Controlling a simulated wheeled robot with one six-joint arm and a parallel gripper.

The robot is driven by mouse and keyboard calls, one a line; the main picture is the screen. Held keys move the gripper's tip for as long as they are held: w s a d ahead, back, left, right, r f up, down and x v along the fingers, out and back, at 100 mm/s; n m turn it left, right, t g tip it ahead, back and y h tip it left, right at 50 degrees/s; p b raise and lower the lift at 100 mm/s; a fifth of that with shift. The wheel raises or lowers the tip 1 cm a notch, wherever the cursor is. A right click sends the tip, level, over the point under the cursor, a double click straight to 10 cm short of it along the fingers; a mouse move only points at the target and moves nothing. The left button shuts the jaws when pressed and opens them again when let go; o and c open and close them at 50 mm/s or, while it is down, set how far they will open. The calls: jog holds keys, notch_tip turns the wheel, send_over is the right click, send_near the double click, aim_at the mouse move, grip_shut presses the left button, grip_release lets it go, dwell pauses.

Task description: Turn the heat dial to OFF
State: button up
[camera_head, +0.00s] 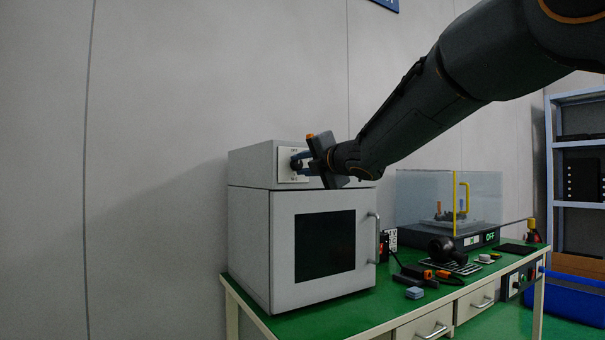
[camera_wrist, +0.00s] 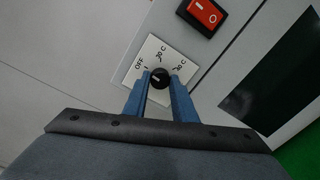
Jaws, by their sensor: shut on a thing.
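The heat dial (camera_wrist: 159,77) is a small round black knob on a square white plate (camera_wrist: 157,49). The plate reads OFF on the left, with temperature marks at the top and right. A small light mark shows on the knob, too small to tell surely which label it points to. My gripper (camera_wrist: 159,80) has its two blue fingers on either side of the knob, shut on it. In the head view my gripper (camera_head: 299,161) is at the plate on the upper front of the white oven (camera_head: 248,245), and it hides the knob.
A red rocker switch (camera_wrist: 204,14) sits near the plate in the wrist view. The oven door has a dark window (camera_head: 324,245) and a handle (camera_head: 377,240). Tools lie on the green table (camera_head: 340,318). A clear-walled box (camera_head: 425,200) stands at the right, its display reading OFF.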

jog(key=shift+n, duration=0.3)
dwell(0.4)
jog(key=o, duration=1)
jog(key=shift+o, duration=0.2)
jog(key=v, duration=0.7)
jog(key=shift+s+d, duration=0.2)
jog(key=shift+s, duration=0.1)
